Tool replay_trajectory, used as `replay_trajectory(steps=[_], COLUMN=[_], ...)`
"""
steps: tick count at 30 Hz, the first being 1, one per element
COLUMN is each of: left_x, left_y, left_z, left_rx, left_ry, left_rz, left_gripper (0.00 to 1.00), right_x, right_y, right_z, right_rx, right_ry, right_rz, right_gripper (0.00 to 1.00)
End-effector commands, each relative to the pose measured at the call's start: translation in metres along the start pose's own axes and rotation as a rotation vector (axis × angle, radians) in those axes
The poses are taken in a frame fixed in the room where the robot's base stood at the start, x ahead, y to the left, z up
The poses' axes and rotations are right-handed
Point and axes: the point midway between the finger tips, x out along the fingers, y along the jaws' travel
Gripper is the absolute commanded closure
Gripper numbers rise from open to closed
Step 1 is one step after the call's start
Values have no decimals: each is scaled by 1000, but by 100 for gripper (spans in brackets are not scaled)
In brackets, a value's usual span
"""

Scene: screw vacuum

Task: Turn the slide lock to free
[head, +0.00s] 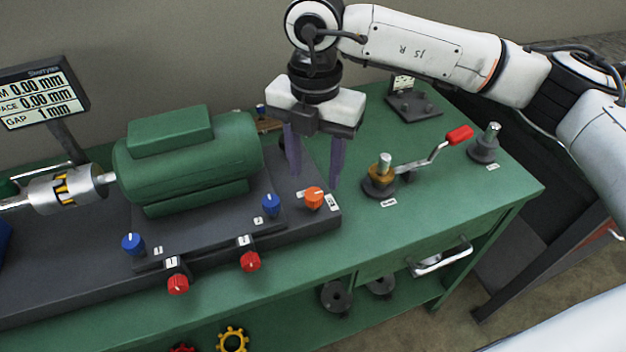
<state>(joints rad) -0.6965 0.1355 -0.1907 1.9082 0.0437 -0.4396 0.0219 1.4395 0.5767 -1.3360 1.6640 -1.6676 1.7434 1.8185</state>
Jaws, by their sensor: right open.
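An orange knob (314,198) with a white pointer line sits at the right end of the dark machine base (318,222), with small white labels beside it. It is the only orange knob, and I take it for the slide lock; the label text is too small to read. My right gripper (314,177) points down just above and behind this knob in the picture. Its two dark fingers are spread apart with nothing between them, and I cannot tell whether they touch the knob. My left gripper is not in view.
A green motor (190,160) stands left of the gripper. Blue knobs (271,205) and red knobs (250,262) line the base. A red-handled crank (436,150) and a post (486,145) stand to the right on the green bench (440,205). A display (40,95) is at far left.

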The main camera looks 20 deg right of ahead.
Motion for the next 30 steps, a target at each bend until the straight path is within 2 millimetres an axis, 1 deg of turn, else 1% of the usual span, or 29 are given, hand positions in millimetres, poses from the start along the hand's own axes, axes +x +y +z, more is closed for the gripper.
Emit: replay_trajectory(steps=[1, 3, 6, 9, 13, 20, 23, 27, 28, 30], left_x=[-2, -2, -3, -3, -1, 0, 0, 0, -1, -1], left_y=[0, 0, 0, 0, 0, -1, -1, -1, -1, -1], left_z=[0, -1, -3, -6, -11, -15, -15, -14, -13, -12], left_rx=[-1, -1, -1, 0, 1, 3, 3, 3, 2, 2], left_ry=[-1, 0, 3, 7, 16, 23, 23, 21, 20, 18], left_rz=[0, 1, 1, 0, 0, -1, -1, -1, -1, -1], left_gripper=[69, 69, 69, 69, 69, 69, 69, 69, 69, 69], right_x=[10, 22, 36, 45, 51, 52, 52, 51, 51, 51], right_y=[-1, -1, 0, 0, 0, 0, 0, 0, 0, 0], right_z=[0, 0, 0, 0, 0, 0, 0, 0, 0, 0], right_rx=[0, 0, 0, -1, -1, -1, -1, -1, -1, -2], right_ry=[3, 2, 2, 2, 2, 2, 2, 2, 2, 2], right_rz=[-4, -3, -2, -1, 0, 1, 1, 1, 0, 0], right_gripper=[54, 54, 54, 54, 54, 54, 69, 93, 95, 95])
